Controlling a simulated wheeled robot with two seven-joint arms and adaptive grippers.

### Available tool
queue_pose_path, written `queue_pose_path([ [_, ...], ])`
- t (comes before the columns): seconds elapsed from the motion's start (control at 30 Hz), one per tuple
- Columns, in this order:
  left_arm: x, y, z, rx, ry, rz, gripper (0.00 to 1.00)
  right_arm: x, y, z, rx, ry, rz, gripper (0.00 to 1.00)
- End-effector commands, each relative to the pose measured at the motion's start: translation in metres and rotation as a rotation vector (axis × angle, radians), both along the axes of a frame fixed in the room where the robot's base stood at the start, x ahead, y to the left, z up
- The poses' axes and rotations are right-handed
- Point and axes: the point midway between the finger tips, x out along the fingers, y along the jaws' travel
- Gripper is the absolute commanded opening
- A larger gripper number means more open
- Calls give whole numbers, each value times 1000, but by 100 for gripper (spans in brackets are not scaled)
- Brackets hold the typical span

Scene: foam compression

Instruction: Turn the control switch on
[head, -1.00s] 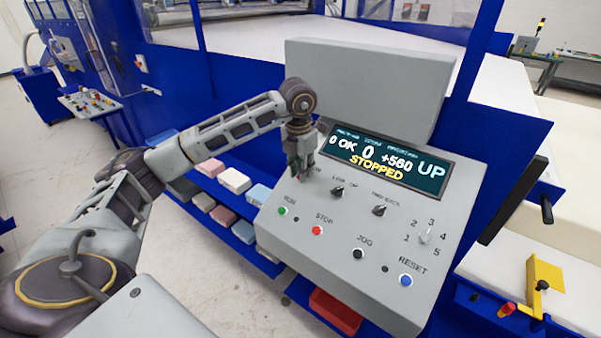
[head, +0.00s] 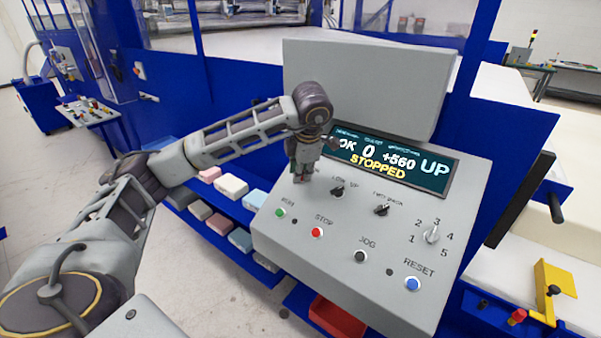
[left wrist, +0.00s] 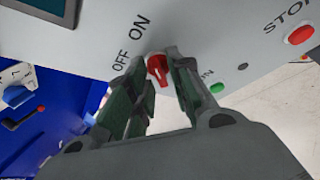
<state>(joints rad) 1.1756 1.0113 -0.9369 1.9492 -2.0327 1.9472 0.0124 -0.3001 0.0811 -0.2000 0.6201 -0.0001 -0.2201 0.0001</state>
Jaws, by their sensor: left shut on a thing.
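The control switch is a red rotary knob (left wrist: 157,70) on the grey control panel (head: 335,255), beside printed OFF and ON labels in the left wrist view. My left gripper (left wrist: 160,75) has its dark green fingers on either side of the knob and is shut on it. In the head view my left gripper (head: 302,177) points down at the panel's upper left and hides most of the knob. The display (head: 390,165) reads STOPPED and UP. My right gripper is in neither view.
The panel also carries a green button (head: 281,212), a red STOP button (head: 317,232), a blue RESET button (head: 412,284), two black selector knobs and a numbered dial (head: 432,234). Foam blocks (head: 231,186) lie on shelves to the left. A red bin (head: 337,318) sits below the panel.

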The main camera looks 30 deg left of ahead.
Motion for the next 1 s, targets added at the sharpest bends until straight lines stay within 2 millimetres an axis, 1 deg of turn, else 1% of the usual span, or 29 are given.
queue_pose_path([
  [0.33, 0, 0, 0, 2, 2, -2, 0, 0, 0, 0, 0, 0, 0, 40],
  [0.37, 0, 0, 0, 2, 2, -2, 25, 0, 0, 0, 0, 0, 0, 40],
  [0.4, 0, 0, 0, 2, 2, -2, 30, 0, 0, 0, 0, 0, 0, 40],
  [0.77, 0, 0, 1, 1, 1, -2, 30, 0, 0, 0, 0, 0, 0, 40],
  [0.87, -1, -1, 3, 1, 1, -2, 30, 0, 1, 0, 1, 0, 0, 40],
  [1.0, -3, -4, 12, 1, 1, -3, 30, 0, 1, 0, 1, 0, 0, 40],
])
